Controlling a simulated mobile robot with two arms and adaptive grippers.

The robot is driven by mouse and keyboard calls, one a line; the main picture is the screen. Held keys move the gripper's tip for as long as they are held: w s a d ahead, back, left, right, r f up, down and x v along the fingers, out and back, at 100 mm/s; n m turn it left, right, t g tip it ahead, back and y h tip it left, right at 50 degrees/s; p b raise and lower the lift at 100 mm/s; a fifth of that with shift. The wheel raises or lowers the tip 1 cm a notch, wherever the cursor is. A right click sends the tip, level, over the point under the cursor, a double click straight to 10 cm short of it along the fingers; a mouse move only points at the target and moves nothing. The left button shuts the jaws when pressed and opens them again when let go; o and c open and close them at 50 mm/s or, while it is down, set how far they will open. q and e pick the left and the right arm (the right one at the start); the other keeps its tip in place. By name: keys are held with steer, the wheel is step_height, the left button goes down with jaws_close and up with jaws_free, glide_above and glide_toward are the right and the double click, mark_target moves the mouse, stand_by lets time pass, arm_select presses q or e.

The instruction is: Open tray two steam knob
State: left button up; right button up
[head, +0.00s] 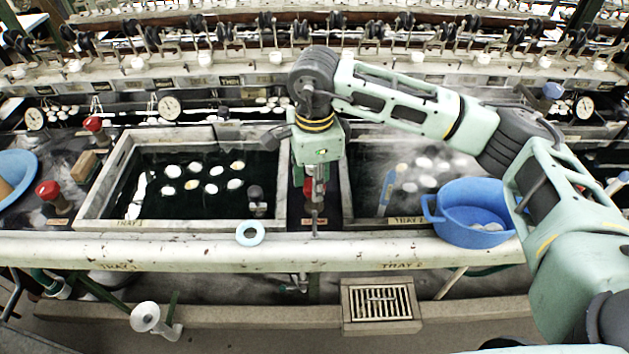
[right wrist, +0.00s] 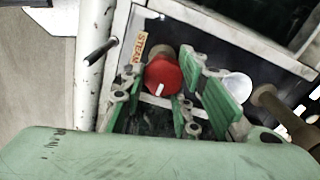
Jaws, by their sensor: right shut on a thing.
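The red steam knob (right wrist: 163,75) shows in the right wrist view, with a white mark on its face and an orange "STEAM" label (right wrist: 139,47) beside it. My right gripper (right wrist: 160,98) has its green-padded fingers on both sides of the knob and is shut on it. In the head view my right gripper (head: 315,215) points down into the gap between the two trays and mostly hides the knob; a bit of red (head: 308,186) shows behind it. Tray two (head: 395,221) is the steaming basin just right of the gripper. My left gripper is not in view.
Tray one (head: 105,180) with several white cocoons lies to the left. Other red knobs (head: 48,190) stand further left. A blue basin (head: 468,212) sits by tray two's right front.

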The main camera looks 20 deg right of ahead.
steer(key=shift+s+a+f, duration=0.1)
steer(key=shift+s, duration=0.15)
steer(key=o, duration=1)
steer(key=shift+o, duration=0.2)
steer(key=shift+w+r, duration=0.1)
steer(key=shift+r, duration=0.1)
steer(key=shift+r, duration=0.4)
step_height(320, 180, up, 11)
